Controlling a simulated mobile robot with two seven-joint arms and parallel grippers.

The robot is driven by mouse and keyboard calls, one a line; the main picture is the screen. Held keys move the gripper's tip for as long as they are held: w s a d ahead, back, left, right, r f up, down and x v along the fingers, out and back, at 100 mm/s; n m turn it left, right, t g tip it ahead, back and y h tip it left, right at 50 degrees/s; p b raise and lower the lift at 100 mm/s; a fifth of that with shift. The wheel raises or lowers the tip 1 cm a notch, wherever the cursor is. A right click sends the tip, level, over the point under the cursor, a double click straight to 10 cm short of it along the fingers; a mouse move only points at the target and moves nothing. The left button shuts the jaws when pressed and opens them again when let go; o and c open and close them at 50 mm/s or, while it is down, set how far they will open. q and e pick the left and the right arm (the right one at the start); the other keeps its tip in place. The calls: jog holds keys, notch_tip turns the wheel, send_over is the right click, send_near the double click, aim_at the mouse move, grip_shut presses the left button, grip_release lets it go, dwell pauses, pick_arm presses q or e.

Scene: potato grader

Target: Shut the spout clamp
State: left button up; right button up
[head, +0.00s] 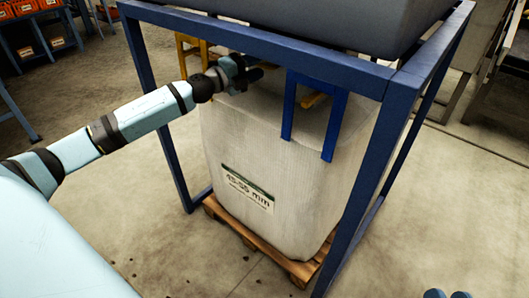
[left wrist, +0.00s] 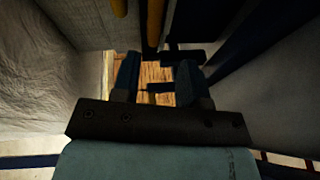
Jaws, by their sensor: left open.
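My left gripper (head: 240,72) is at the top of the big white bag, just below the blue frame's front top rail. In the left wrist view its two fingers (left wrist: 160,85) stand apart, with wooden slats visible far below between them. I cannot make out the spout clamp for certain. A dark bar (left wrist: 182,57) lies just beyond the fingertips, and a yellow bar (left wrist: 118,8) shows above it.
The white bag (head: 290,215) stands on a wooden pallet (head: 262,243) inside the blue frame (head: 392,165). A blue bracket (head: 287,112) hangs before the bag's top. A grey hopper (head: 330,22) sits above. The floor in front is mostly clear.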

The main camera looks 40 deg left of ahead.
pick_arm(q)
jog(key=s+d+n+y+p, duration=0.6)
jog(key=d+n+y+p, duration=0.3)
jog(key=y+p, duration=0.5)
jog(key=f+b+v, duration=0.1)
jog(key=v, duration=1.2)
jog(key=s+d+f+n+g+h+b, duration=0.1)
jog(key=s+d+f+h+b, duration=0.1)
jog(key=d+f+h+b, duration=0.2)
jog(key=shift+d+f+g, duration=0.4)
jog(key=shift+d+f, duration=1)
jog(key=shift+f, duration=0.05)
